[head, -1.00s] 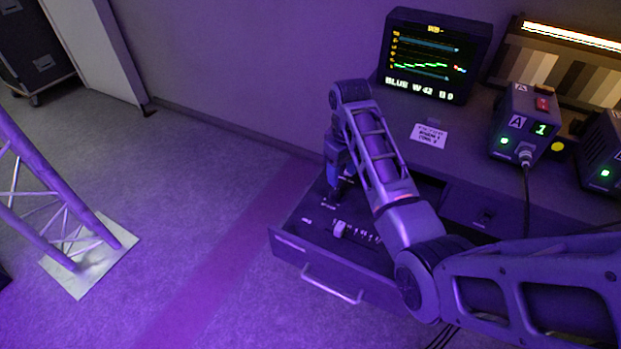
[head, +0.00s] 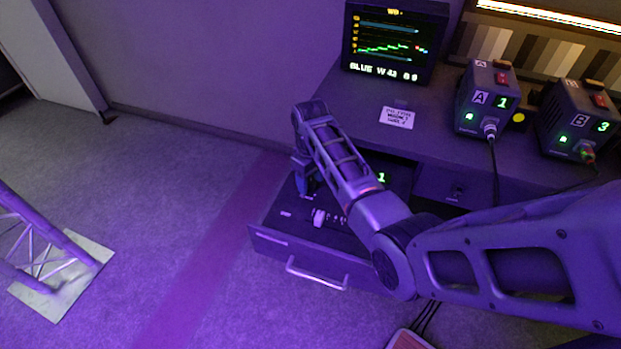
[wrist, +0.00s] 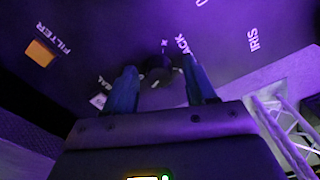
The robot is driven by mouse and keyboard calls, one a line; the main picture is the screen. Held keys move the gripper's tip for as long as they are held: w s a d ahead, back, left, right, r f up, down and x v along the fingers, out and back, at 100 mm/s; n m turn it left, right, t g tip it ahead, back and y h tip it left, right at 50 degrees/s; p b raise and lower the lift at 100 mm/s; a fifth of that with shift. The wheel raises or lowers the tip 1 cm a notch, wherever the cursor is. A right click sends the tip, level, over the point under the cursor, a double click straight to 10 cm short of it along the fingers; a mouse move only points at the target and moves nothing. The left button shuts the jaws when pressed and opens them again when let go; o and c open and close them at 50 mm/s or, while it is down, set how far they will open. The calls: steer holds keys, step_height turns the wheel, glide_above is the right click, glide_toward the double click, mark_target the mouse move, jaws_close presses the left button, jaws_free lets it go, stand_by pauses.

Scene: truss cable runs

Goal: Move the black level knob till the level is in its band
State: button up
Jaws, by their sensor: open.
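In the wrist view a dark round knob (wrist: 158,74) lies between the two fingers of my open gripper (wrist: 161,85). A partly hidden label ending in "ACK" is beside it. I cannot tell whether either finger touches the knob. In the head view my gripper (head: 304,187) reaches down into the open drawer (head: 270,237), and my arm hides the knob. The monitor (head: 395,45) shows a stepped green trace with a red piece at its right end, coloured lines, and text like "BLUE W 42 B 9"; the last digit is hard to read.
A pale slider cap (head: 318,217) stands in the drawer. An orange button (wrist: 40,53) marked FILTER and an IRIS label show on the panel. Box A (head: 487,99) and box B (head: 577,120) stand on the desk by a white card (head: 397,117). A truss foot (head: 62,278) stands at left.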

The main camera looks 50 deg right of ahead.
jaws_close()
stand_by(0.4)
steer(key=shift+n, duration=0.3)
steer(key=shift+r+n+p, duration=0.15)
steer(key=shift+n+p, duration=0.85)
steer(key=shift+n, duration=0.2)
steer(key=shift+n+p, duration=0.7)
steer(key=shift+n, duration=1.2)
jaws_free()
